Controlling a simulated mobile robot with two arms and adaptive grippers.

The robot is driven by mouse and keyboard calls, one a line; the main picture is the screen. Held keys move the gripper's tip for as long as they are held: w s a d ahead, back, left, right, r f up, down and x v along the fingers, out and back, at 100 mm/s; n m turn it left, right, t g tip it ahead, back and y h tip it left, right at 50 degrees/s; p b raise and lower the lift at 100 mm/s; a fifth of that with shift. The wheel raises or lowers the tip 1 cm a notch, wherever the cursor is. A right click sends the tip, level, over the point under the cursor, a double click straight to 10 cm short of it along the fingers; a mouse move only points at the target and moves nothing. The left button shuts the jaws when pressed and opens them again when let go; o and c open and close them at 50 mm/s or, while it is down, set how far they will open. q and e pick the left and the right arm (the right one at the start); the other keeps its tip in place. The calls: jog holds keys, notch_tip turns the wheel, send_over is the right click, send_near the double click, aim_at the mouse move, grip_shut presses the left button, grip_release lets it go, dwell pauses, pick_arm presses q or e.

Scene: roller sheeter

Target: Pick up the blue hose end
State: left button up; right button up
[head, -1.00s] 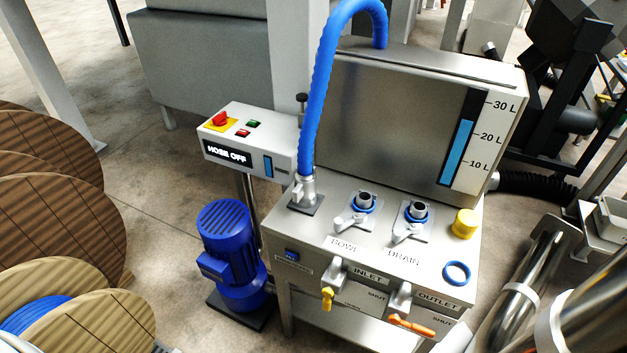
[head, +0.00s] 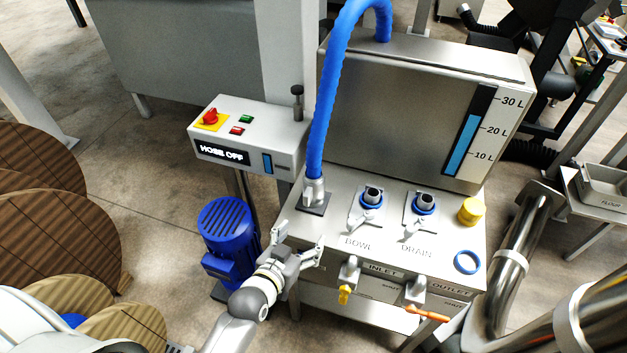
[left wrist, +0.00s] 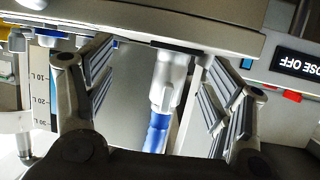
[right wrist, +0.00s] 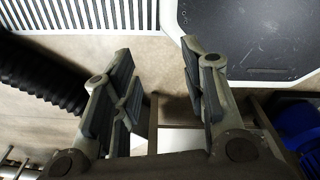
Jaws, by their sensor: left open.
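The blue hose (head: 322,115) arches down from the top of the steel tank. Its end is a grey metal coupling (head: 314,190) seated upright on a square plate on the machine's deck. My left gripper (head: 301,242) is open and empty, in front of and below the coupling in the head view. In the left wrist view, the coupling (left wrist: 170,82) and the blue hose (left wrist: 157,131) appear between the spread fingers, apparently farther off and untouched. My right gripper (right wrist: 158,75) is open with nothing between its fingers; it is out of the head view.
The control box (head: 250,138) reading HOSE OFF is left of the hose. BOWL (head: 372,196) and DRAIN (head: 424,203) ports with blue rings, a yellow cap (head: 471,211) and a loose blue ring (head: 467,262) are to the right. A blue motor (head: 229,236) stands below left.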

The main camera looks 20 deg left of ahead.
aim_at(306, 199)
pick_arm(q)
jog(key=w+r+t, duration=0.2)
jog(key=r, duration=0.1)
jog(key=w+a+r+n+t+y, duration=0.1)
jog(key=shift+w+r+t, duration=0.1)
jog(key=shift+r+t, duration=0.05)
jog(key=shift+t, duration=0.25)
jog(key=shift+w+r+y, duration=0.15)
jog(key=shift+r+y, duration=0.15)
jog(key=shift+t, duration=0.3)
jog(key=w, duration=0.2)
jog(key=w+p, duration=0.1)
jog(key=w, duration=0.1)
jog(key=shift+w+r, duration=0.2)
jog(key=shift+w, duration=0.45)
jog(key=shift+w+r, duration=0.1)
jog(key=shift+w, duration=0.4)
jog(key=w, duration=0.1)
jog(key=w+p, duration=0.1)
jog(key=w, duration=0.1)
jog(key=shift+w+r, duration=0.2)
jog(key=shift+r, duration=0.1)
jog(key=shift+w+f, duration=0.15)
jog(key=shift+w, duration=0.45)
pick_arm(e)
jog(key=shift+w+a+r, duration=0.15)
jog(key=shift+r, duration=0.5)
jog(key=shift+w+a+r, duration=0.1)
jog(key=shift+a+r, duration=0.05)
jog(key=shift+r, duration=0.45)
